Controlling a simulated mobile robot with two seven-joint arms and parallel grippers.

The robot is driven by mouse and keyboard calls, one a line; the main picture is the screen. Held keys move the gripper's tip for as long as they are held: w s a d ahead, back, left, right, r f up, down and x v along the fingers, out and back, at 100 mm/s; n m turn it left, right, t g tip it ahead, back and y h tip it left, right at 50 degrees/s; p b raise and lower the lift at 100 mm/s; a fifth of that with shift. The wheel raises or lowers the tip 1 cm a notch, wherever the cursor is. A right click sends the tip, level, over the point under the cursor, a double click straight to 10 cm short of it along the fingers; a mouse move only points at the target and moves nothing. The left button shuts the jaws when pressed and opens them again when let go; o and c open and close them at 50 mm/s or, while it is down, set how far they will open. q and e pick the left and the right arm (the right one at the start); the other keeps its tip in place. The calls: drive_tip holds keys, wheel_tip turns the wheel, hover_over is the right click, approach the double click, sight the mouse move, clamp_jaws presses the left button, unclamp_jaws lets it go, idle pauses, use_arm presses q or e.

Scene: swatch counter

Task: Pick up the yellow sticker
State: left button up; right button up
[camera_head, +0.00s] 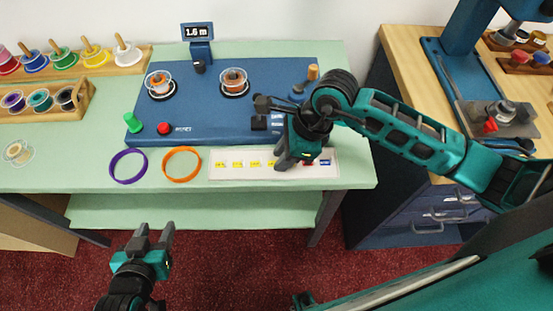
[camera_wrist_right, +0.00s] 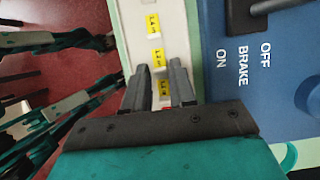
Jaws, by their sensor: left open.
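A white strip (camera_head: 232,174) lies along the counter's front edge with several yellow stickers (camera_head: 237,164) in a row. A blue sticker (camera_head: 325,162) is near its right end, and a bit of red shows beside my gripper. My right gripper (camera_head: 283,163) points down over the strip and hides part of the row. In the right wrist view, its fingers (camera_wrist_right: 160,68) are apart, with a yellow sticker (camera_wrist_right: 165,88) seen between them; whether they touch the strip I cannot tell. My left gripper (camera_head: 156,228) is open and empty, in front of the counter above the red floor.
A purple ring (camera_head: 128,180) and an orange ring (camera_head: 198,164) lie left of the strip. Behind is a blue machine base (camera_head: 210,112) with a display (camera_head: 198,31). Spool racks (camera_head: 68,113) stand at left. A wooden-topped cabinet (camera_head: 400,60) is at right.

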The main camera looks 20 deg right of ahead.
clamp_jaws()
drive_tip(key=shift+r, duration=0.1)
